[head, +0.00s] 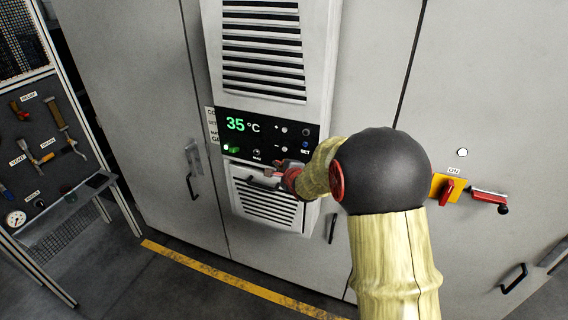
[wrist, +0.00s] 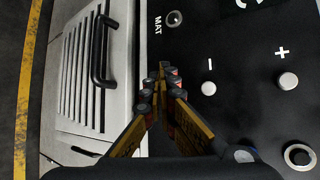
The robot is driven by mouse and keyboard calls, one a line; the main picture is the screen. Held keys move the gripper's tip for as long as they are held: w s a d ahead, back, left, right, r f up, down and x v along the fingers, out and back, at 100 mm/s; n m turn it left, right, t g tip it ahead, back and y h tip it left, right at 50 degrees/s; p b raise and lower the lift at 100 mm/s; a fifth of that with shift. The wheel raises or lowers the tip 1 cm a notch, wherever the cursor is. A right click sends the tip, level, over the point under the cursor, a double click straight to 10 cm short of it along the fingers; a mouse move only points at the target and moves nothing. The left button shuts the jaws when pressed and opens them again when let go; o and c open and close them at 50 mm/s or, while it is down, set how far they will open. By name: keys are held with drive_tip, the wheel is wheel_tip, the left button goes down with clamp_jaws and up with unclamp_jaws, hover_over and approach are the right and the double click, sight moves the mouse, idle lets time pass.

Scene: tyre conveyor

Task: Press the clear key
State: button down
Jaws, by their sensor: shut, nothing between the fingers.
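The black control panel (head: 268,133) has a green readout, "35 °C", and several round keys. No label reading clear is legible. The plus key (wrist: 288,81) and minus key (wrist: 209,88) are pale round buttons; a key marked like MAT (wrist: 174,18) lies beyond the fingertips in the wrist view. My gripper (wrist: 163,68) is shut and empty, in front of the panel's lower edge. Contact cannot be told. It also shows in the head view (head: 268,172).
A vented grille with a black handle (wrist: 101,50) lies below the panel. My arm covers cabinet space to the right. A yellow-backed red switch (head: 449,188) and red lever (head: 490,196) are farther right. A tool rack (head: 45,150) stands at left; a yellow line (head: 230,280) crosses the floor.

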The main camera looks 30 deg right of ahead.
drive_tip(key=shift+s+a, duration=0.35)
drive_tip(key=shift+a, duration=0.1)
drive_tip(key=s+a+b, duration=0.1)
drive_tip(key=a, duration=0.1)
drive_tip(key=s+a, duration=0.2)
drive_tip(key=shift+b, duration=0.4)
idle(0.8)
